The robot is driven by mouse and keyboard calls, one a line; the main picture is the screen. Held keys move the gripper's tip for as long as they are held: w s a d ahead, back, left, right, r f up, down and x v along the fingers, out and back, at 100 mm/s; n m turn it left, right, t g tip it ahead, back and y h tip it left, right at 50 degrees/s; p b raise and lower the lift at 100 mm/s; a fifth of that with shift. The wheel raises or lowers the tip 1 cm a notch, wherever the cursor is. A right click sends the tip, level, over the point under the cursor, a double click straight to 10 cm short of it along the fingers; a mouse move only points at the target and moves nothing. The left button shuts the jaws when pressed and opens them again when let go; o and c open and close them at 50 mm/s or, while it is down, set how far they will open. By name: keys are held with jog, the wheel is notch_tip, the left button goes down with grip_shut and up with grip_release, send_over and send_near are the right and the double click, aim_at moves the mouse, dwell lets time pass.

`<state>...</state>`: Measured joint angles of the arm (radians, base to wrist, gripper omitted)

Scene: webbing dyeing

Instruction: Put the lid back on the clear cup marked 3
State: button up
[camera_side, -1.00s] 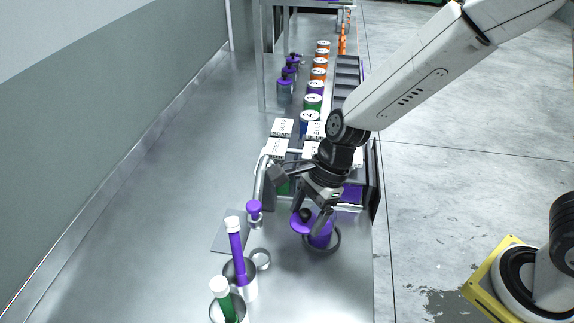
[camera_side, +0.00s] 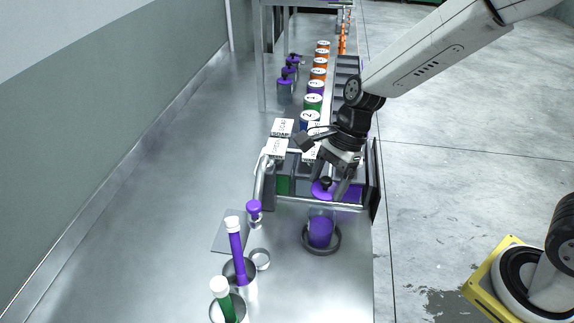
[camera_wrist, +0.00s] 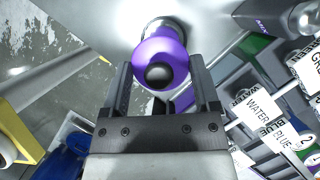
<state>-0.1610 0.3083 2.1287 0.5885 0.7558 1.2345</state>
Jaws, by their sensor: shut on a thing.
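A clear cup (camera_side: 320,232) with purple liquid stands upright in a dark ring (camera_side: 306,243) near the bench's right edge. No number on it can be read. My gripper (camera_side: 328,184) is shut on the black knob (camera_wrist: 158,75) of a purple lid (camera_side: 321,190). The lid is off the cup, held apart from it, higher in the side view and in front of the tank's near rail. In the wrist view the purple lid (camera_wrist: 172,45) lies beyond the fingertips and hides most of what is behind it.
A tank with compartments (camera_side: 284,184) and a metal rail stands behind the cup, with white label blocks (camera_side: 277,149) on it. Purple and green white-capped tubes stand in metal holders at the front left. Several numbered cans (camera_side: 313,103) line the back.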

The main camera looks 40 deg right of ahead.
jog(key=shift+f, duration=2.8)
jog(key=shift+f, duration=0.2)
dwell(0.3)
jog(key=o, duration=1)
jog(key=shift+o, duration=0.2)
jog(key=shift+r, duration=0.2)
jog(key=shift+r, duration=3.3)
jog(key=shift+c, duration=0.2)
